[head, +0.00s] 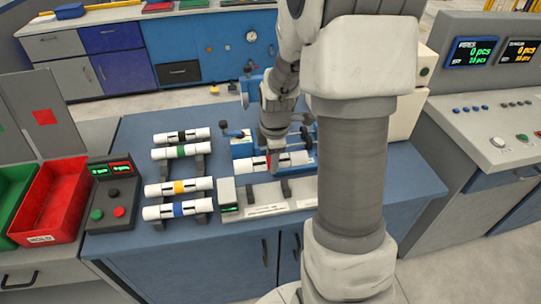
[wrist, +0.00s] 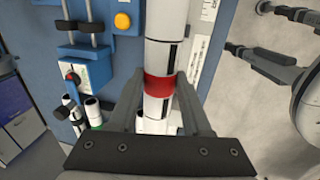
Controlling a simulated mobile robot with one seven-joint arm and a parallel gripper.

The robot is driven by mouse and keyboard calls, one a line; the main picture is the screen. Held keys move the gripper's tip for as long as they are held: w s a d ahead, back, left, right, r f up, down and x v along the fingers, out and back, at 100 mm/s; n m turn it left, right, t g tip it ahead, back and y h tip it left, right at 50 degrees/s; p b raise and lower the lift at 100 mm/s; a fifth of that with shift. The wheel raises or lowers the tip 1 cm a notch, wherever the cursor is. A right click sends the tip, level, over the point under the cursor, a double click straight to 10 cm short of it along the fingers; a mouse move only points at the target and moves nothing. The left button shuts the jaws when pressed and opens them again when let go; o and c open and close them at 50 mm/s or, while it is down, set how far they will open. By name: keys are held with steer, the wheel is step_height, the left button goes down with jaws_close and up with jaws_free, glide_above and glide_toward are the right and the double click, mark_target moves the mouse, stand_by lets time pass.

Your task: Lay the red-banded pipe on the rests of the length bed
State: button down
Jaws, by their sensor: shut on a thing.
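The red-banded pipe (head: 296,158) is white with dark marks and lies level across my gripper. Its red band (wrist: 158,88) sits between the two fingers in the wrist view. My gripper (wrist: 155,82) is shut on the pipe at the band; in the head view the gripper (head: 273,165) points down. The length bed (head: 270,198) is a pale grey block in front of the pipe, with a small green display at its left end. The pipe appears above and behind the bed's front face; its gap to the rests cannot be told. My arm hides the bed's right end.
A rack (head: 200,192) left of the bed holds pipes with black, green, yellow and blue bands. A blue machine (head: 241,147) stands behind the held pipe. A button box (head: 112,200) and a red bin (head: 50,200) are further left. The blue bench front is clear.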

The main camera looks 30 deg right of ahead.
steer(key=shift+s+d+f, duration=0.1)
steer(key=shift+s+d, duration=0.05)
steer(key=b, duration=0.7)
glide_above(273, 192)
steer(key=shift+s+a+f, duration=0.1)
steer(key=shift+s+f, duration=0.05)
steer(key=shift+f, duration=1.3)
steer(key=shift+s+a+f, duration=0.1)
steer(key=shift+s+f, duration=0.05)
steer(key=shift+f, duration=1.35)
steer(key=shift+s+f, duration=0.15)
steer(key=shift+f, duration=1.3)
steer(key=shift+f+b, duration=0.35)
steer(key=shift+f, duration=0.15)
steer(key=shift+c, duration=1.3)
jaws_free()
steer(key=s+a+r+p, duration=0.1)
steer(key=s+r+p, duration=0.2)
steer(key=r, duration=1.4)
steer(key=shift+s, duration=0.15)
